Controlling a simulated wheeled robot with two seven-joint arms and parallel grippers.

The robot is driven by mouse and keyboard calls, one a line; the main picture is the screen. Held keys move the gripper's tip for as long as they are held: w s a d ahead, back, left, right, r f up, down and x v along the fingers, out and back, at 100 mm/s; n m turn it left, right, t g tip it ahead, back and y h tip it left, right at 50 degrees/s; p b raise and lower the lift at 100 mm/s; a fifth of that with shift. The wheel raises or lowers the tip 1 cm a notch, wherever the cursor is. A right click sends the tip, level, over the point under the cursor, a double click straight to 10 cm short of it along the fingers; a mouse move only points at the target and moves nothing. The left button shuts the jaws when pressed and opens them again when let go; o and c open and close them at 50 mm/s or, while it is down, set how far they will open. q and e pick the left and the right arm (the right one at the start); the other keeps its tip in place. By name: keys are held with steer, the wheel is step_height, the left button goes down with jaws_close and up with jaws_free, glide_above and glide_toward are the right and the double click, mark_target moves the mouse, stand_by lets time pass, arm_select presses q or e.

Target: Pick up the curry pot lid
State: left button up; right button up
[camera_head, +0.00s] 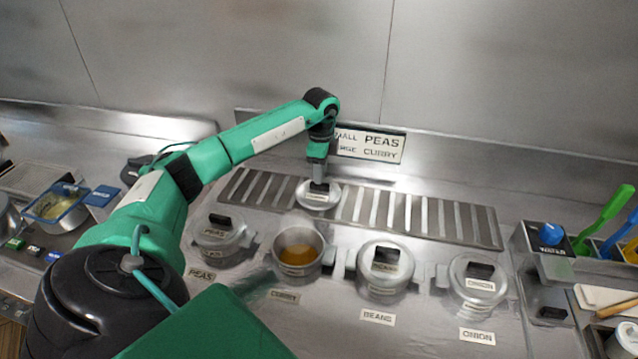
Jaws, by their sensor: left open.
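The curry pot lid (329,203) is a round silver lid with a black handle. It lies on the slatted strip behind the pots. My left gripper (319,183) is open, points down and is right at the lid's handle from above. The picture is too small to tell whether its fingers touch the handle, which they partly hide. The curry pot (299,237) stands uncovered in front of the lid, with orange-brown curry in it and a CURRY label before it. My right gripper is not in view.
The lidded peas pot (221,238) stands left of the curry pot. The lidded beans pot (385,283) and onion pot (478,295) stand to its right. A sign (370,146) is on the back wall behind the slatted strip (425,213). Utensils stand at the far right.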

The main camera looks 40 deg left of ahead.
mark_target(319, 191)
arm_select(q)
steer(key=f, duration=0.2)
steer(key=f+p, duration=0.1)
steer(key=shift+s+f, duration=0.15)
steer(key=shift+s, duration=0.1)
steer(key=shift+f, duration=0.3)
jaws_close()
steer(key=shift+r, duration=0.1)
